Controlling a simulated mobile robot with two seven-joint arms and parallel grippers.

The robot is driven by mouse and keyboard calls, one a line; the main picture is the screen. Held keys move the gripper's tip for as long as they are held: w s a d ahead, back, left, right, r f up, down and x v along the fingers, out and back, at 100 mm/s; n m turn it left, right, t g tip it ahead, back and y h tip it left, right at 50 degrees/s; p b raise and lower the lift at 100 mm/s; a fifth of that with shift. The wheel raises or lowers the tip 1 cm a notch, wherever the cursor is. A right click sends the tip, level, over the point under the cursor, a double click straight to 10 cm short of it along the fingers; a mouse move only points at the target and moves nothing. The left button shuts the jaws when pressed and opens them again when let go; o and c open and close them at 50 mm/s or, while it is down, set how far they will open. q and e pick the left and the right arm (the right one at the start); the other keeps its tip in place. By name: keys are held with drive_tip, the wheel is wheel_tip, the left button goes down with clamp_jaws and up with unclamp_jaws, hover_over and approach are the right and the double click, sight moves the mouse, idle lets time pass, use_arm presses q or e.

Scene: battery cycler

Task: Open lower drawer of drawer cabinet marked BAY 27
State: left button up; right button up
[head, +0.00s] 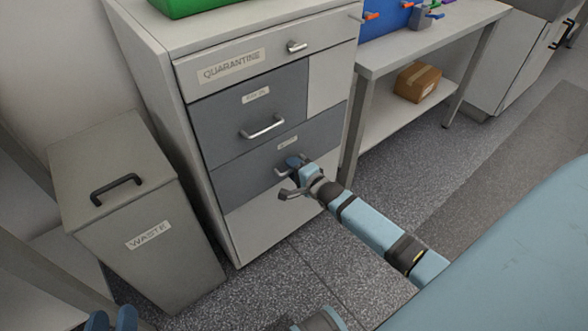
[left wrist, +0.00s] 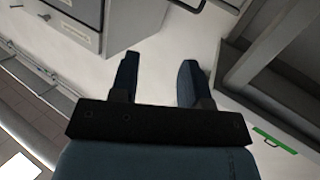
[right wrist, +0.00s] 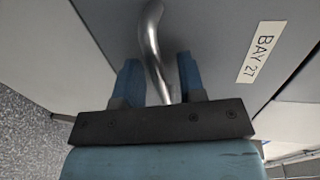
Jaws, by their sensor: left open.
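The drawer cabinet (head: 160,92) stands left of centre in the head view. Its lower dark grey drawer (head: 238,181) looks shut, with a small label too blurred to read there. In the right wrist view a label reading BAY 27 (right wrist: 262,52) is on the panel beside a curved metal handle (right wrist: 153,42). My right gripper (right wrist: 160,75) is at this handle, open, with the bar passing between its fingers and gaps on both sides. It also shows in the head view (head: 296,166), covering part of the handle. My left gripper (head: 112,318) is open and empty, low at the left.
An upper drawer (head: 215,125) with its own handle and a QUARANTINE drawer (head: 330,38) are above. A WASTE bin (head: 150,265) stands left of the cabinet. A workbench (head: 440,35) with a cardboard box (head: 417,82) on its shelf is at the right. Floor in front is clear.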

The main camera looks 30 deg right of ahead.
clamp_jaws()
drive_tip(key=shift+s, duration=0.25)
use_arm(q)
drive_tip(key=s+a+f+g+y+p, duration=0.2)
drive_tip(key=a+f+g+y+p, duration=0.1)
drive_tip(key=p, duration=0.8)
drive_tip(key=shift+s+a+f+g, duration=0.4)
drive_tip(key=shift+a+f+g, duration=0.2)
drive_tip(key=shift+f, duration=0.3)
use_arm(e)
drive_tip(key=f+v, duration=0.2)
drive_tip(key=v, duration=0.9)
drive_tip(key=f+v, duration=0.2)
drive_tip(key=v, duration=0.9)
drive_tip(key=shift+v, duration=0.75)
drive_tip(key=shift+f, duration=0.15)
unclamp_jaws()
